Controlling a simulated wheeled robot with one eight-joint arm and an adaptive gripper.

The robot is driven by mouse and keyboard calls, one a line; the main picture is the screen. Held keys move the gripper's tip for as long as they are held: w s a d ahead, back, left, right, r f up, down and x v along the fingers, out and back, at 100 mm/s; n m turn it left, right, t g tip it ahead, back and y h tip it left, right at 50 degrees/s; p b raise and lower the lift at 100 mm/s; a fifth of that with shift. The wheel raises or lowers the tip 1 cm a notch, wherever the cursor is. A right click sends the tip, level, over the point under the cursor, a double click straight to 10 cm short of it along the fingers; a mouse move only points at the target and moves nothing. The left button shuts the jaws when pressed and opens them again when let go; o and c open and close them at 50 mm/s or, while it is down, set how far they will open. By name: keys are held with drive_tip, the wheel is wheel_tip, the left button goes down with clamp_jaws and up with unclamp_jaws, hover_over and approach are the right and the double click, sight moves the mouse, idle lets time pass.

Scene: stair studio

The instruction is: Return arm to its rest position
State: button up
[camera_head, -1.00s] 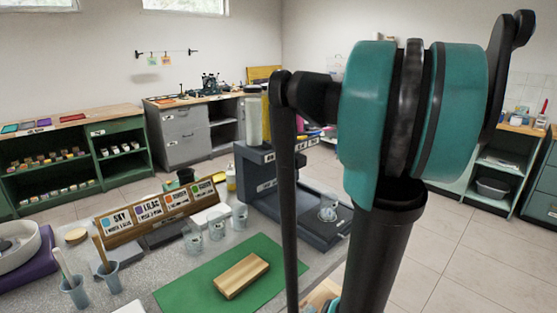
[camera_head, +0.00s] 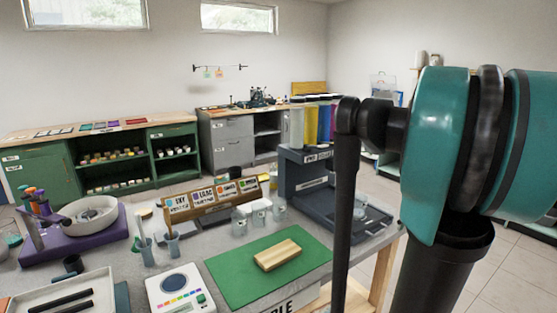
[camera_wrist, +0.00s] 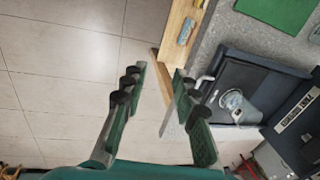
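My arm (camera_head: 445,200), with teal joints and dark links, stands at the right of the head view, partly cut off by the frame edge. My gripper (camera_wrist: 160,72) shows in the wrist view with its two green-padded fingers apart and nothing between them. It hangs over the tiled floor beside the table's wooden edge (camera_wrist: 178,30). It is not visible in the head view.
A worktable holds a green mat (camera_head: 226,283) with a wooden block (camera_head: 277,254), a labelled rack (camera_head: 212,205), clear cups, a white scale (camera_head: 181,291) and a dark dispenser stand (camera_head: 300,180). Cabinets line the back wall. Tiled floor (camera_wrist: 60,60) is open beside the table.

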drive_tip(key=s+a+f+n+t, duration=0.1)
drive_tip(key=s+a+f+n, duration=0.2)
drive_tip(key=a+f, duration=0.2)
drive_tip(key=s+a+f+n, duration=0.3)
drive_tip(key=a+f, duration=0.3)
drive_tip(key=a, duration=0.2)
drive_tip(key=s+a+f+n+t+h, duration=0.1)
drive_tip(key=s+a+f+n, duration=0.2)
drive_tip(key=a+f+n, duration=0.1)
drive_tip(key=shift+a+f+n+t, duration=0.35)
drive_tip(key=shift+a+f, duration=0.3)
drive_tip(key=shift+a, duration=0.55)
idle(0.6)
